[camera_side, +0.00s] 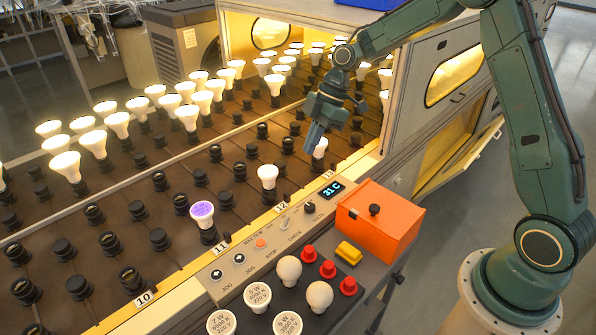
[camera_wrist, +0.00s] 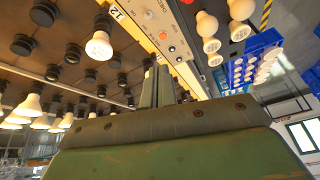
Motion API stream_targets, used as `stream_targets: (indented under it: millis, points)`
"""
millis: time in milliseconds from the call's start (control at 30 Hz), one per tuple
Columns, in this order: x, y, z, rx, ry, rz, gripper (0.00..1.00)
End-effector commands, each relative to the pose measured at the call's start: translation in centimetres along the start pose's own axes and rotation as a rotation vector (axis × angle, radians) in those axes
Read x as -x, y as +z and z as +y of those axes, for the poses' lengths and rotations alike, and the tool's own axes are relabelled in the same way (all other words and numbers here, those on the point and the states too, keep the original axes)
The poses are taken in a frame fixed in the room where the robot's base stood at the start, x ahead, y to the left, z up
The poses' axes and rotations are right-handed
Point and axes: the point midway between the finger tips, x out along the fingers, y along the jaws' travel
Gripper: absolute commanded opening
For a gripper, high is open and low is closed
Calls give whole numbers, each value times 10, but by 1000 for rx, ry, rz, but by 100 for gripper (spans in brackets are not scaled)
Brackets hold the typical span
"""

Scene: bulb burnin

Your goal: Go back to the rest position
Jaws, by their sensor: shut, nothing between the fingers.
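My gripper (camera_side: 312,143) hangs fingers-down over the front of the socket bed (camera_side: 178,205), below the raised arm. Its fingers are shut with nothing between them.
Several lit bulbs (camera_side: 187,117) stand behind. A purple-topped bulb (camera_side: 203,211) sits near the front. The control panel (camera_side: 250,252), orange box (camera_side: 379,221) and loose bulbs (camera_side: 289,270) lie in front. The oven's side wall (camera_side: 405,105) rises right of my gripper. A blue crate (camera_wrist: 241,65) shows in the wrist view.

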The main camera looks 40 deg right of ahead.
Motion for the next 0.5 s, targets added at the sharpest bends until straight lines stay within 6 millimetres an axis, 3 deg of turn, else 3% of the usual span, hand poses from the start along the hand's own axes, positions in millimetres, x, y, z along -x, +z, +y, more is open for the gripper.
stream_targets:
  millis: [100,500]
  points:
    - [23,-11,-16,-61,37,-27,0]
    - [86,-32,-76,-295,168,-88,0]
